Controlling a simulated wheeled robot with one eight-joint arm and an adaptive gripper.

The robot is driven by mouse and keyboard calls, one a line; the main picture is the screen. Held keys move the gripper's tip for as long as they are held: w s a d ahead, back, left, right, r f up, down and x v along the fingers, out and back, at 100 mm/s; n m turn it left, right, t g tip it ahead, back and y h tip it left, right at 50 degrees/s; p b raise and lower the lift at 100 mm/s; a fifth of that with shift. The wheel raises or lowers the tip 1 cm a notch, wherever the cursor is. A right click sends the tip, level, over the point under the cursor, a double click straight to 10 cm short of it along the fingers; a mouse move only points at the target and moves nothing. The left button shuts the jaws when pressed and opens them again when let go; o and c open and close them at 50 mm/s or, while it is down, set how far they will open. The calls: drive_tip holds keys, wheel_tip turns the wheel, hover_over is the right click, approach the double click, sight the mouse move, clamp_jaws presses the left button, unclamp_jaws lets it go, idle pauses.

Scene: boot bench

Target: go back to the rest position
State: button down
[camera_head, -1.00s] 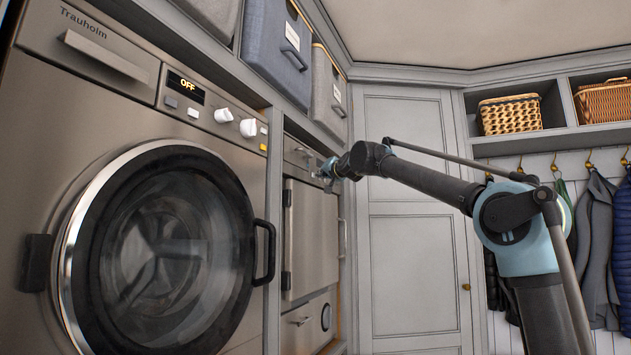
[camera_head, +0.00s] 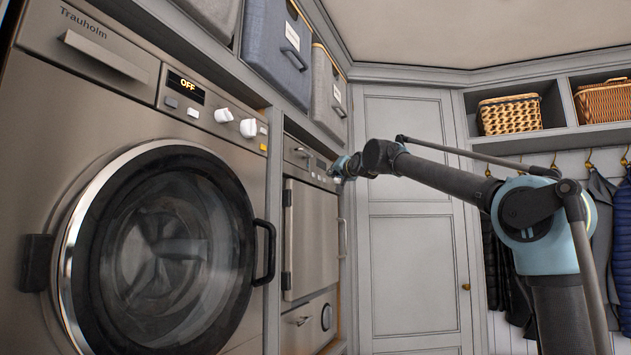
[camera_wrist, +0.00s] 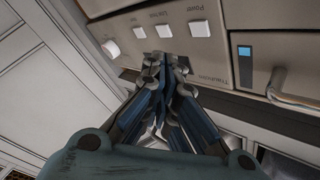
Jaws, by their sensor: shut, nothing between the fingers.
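My gripper (camera_head: 340,168) is at the end of my arm, in front of the control panel of a steel appliance (camera_head: 314,235) at the middle of the head view. In the wrist view my gripper (camera_wrist: 167,62) is shut, with its fingers together and empty. I cannot tell whether the tips touch the panel.
A large front-loading washer (camera_head: 150,200) with its door shut and display reading "OFF" stands at left. Fabric bins (camera_head: 277,50) sit above. A grey cupboard door (camera_head: 410,220) is behind my arm. Wicker baskets (camera_head: 510,115) and hanging coats (camera_head: 600,260) are at right.

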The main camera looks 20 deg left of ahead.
drive_tip(key=shift+d, duration=0.75)
drive_tip(key=s+d+f+g+h, duration=0.1)
drive_tip(key=s+d+f+h, duration=0.15)
drive_tip(key=d+f, duration=0.85)
drive_tip(key=s+d+f+g+h, duration=0.2)
drive_tip(key=d+f+h, duration=0.1)
drive_tip(key=d+f, duration=0.75)
drive_tip(key=s+d+f+g+h, duration=0.1)
drive_tip(key=s+d+f+h, duration=0.2)
drive_tip(key=d+f, duration=0.75)
drive_tip(key=s+d+f+g+h, duration=0.1)
drive_tip(key=s+d+f+g, duration=0.2)
drive_tip(key=s+d+f, duration=0.3)
drive_tip(key=s+d+f+g+h, duration=0.1)
drive_tip(key=s+d+f+g, duration=0.2)
drive_tip(key=s+f, duration=1.3)
drive_tip(key=s+d+f+g+h, duration=0.2)
drive_tip(key=s+d+f, duration=0.6)
drive_tip(key=f, duration=1.5)
drive_tip(key=s, duration=0.4)
drive_tip(key=shift+d+f+g, duration=0.35)
drive_tip(key=shift+d+g, duration=0.05)
